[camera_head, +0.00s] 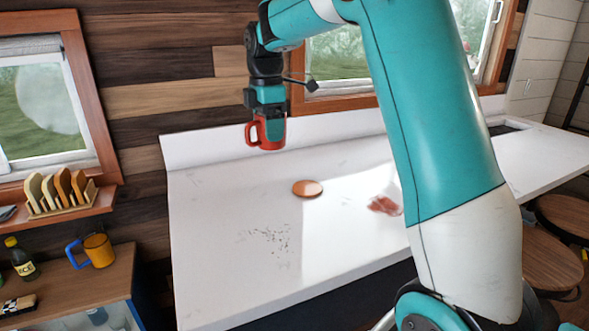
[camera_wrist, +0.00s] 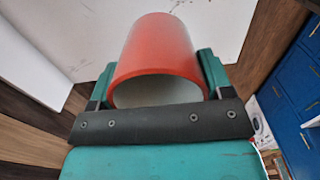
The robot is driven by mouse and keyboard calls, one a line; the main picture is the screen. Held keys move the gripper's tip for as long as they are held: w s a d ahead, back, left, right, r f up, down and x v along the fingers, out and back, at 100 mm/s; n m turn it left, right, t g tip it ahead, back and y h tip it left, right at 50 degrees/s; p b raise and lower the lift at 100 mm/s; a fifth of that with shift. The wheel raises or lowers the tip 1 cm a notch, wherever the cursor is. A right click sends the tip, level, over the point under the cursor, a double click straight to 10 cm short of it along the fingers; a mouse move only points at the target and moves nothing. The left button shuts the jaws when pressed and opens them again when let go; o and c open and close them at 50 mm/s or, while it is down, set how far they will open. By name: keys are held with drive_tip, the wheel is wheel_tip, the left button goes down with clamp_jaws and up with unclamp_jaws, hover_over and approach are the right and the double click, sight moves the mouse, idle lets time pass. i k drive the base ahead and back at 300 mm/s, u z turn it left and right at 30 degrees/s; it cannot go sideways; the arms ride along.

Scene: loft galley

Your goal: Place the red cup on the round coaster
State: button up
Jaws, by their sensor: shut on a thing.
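The red cup (camera_head: 267,134) is upright in my gripper (camera_head: 267,112), held in the air above the white counter. Its handle points left in the head view. In the wrist view the red cup (camera_wrist: 160,48) sits between the two teal fingers of my gripper (camera_wrist: 158,85), with its pale inside showing. My gripper is shut on the cup. The round coaster (camera_head: 307,188), orange-brown and flat, lies on the counter, lower and a little right of the cup in the head view. Nothing stands on it.
The white counter (camera_head: 230,210) has dark crumbs (camera_head: 270,240) at the front and a reddish item (camera_head: 384,205) right of the coaster, partly behind my arm. A low wall backs the counter. At left, a cabinet holds an orange mug (camera_head: 98,250) and a bottle (camera_head: 21,260).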

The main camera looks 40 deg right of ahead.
sight(304, 190)
drive_tip(key=k, duration=0.95)
drive_tip(key=z, duration=0.85)
drive_tip(key=i, duration=1.25)
drive_tip(key=u, duration=0.85)
